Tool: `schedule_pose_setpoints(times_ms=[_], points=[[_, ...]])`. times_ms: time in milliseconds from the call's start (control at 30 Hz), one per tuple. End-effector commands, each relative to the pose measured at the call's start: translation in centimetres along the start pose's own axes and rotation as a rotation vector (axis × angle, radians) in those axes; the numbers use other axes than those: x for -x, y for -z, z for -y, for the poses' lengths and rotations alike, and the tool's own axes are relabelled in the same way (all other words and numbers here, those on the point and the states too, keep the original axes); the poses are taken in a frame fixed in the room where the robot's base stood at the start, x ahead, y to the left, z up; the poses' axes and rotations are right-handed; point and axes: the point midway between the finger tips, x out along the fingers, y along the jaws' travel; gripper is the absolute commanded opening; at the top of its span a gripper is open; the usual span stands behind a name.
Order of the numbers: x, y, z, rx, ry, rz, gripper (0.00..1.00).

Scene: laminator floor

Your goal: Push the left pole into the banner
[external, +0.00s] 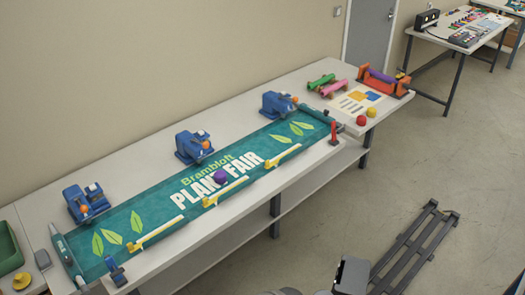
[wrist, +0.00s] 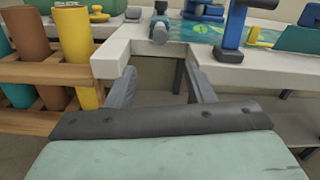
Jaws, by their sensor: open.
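The banner (external: 150,215), teal with leaves and "PLANT FAIR" lettering, lies flat along the long table. The left pole (external: 66,258), a grey-green rod, lies along the banner's left edge; I cannot tell how far it is inside. In the wrist view the pole's near end (wrist: 160,30) sits at the table's front edge, with the banner (wrist: 193,27) just right of it. My gripper (wrist: 164,88) is open and empty, apart from the pole, below and in front of it. I cannot make out my gripper in the external view.
A blue clamp-like stand (wrist: 235,30) is right of the pole at the table edge. A wooden rack (wrist: 30,73) with coloured tubes stands close on the left. Blue devices (external: 85,202) line the banner's back edge; yellow strips (external: 157,232) line its front.

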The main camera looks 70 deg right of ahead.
Motion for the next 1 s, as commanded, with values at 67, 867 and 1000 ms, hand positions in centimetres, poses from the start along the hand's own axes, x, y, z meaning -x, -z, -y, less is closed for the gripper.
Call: schedule_pose_setpoints(times_ms=[67, 867, 1000], points=[[0.6, 0.0, 0.0, 0.000, -0.001, 0.001, 0.48], [0.8, 0.3, 0.4, -0.127, -0.001, -0.085, 0.00], [1.1, -0.9, 1.0, -0.152, -0.008, -0.096, 0.00]])
